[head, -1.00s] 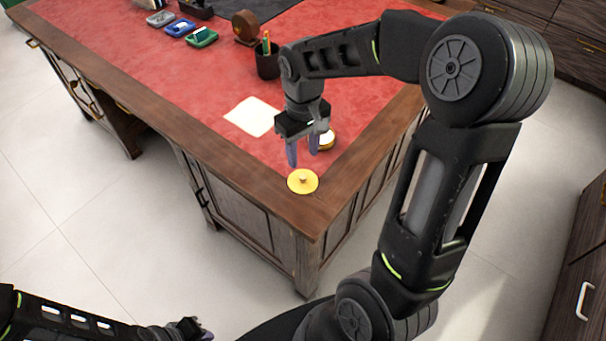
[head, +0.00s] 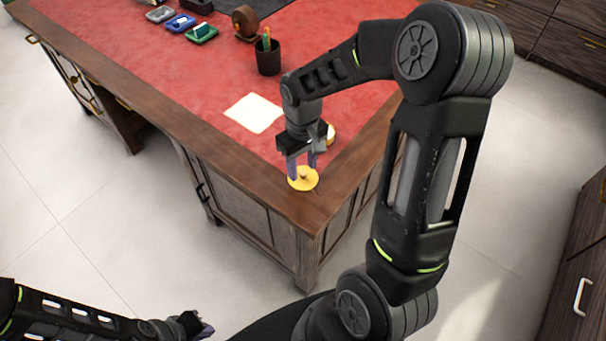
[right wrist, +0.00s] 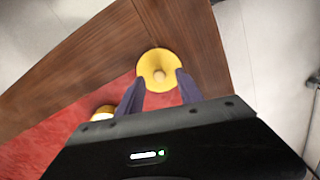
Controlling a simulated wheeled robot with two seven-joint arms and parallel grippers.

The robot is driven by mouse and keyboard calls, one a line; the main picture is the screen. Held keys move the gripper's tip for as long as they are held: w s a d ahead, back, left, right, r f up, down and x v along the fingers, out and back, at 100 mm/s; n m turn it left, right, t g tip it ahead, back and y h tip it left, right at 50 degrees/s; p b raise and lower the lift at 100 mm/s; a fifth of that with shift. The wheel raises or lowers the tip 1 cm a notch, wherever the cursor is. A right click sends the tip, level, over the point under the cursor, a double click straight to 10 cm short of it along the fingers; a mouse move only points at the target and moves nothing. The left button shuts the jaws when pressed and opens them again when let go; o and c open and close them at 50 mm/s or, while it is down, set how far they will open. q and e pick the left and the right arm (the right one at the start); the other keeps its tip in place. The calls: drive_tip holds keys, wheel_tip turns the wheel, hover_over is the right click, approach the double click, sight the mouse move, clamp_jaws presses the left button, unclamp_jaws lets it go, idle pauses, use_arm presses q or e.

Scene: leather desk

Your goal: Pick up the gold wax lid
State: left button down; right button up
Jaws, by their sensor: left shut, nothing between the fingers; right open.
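The gold wax lid (head: 303,180) is a round gold disc with a small knob. It lies at the near corner of the desk, on the wooden border. In the right wrist view the lid (right wrist: 158,68) shows just beyond and between the fingertips. My right gripper (head: 302,172) is open above the lid, its fingers pointing down at it; it also shows in the right wrist view (right wrist: 160,84). Whether the fingers touch the lid I cannot tell. My left gripper (head: 203,330) is shut and empty at the lower left, over the floor, away from the desk.
A gold-rimmed round container (head: 329,134) stands behind my right gripper and also shows in the right wrist view (right wrist: 103,113). A white paper (head: 253,113) lies on the red leather. A pen cup (head: 268,60) and small trays stand farther back. The desk edge is close to the lid.

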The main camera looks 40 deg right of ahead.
drive_tip(key=shift+f, duration=0.8)
clamp_jaws()
idle(0.4)
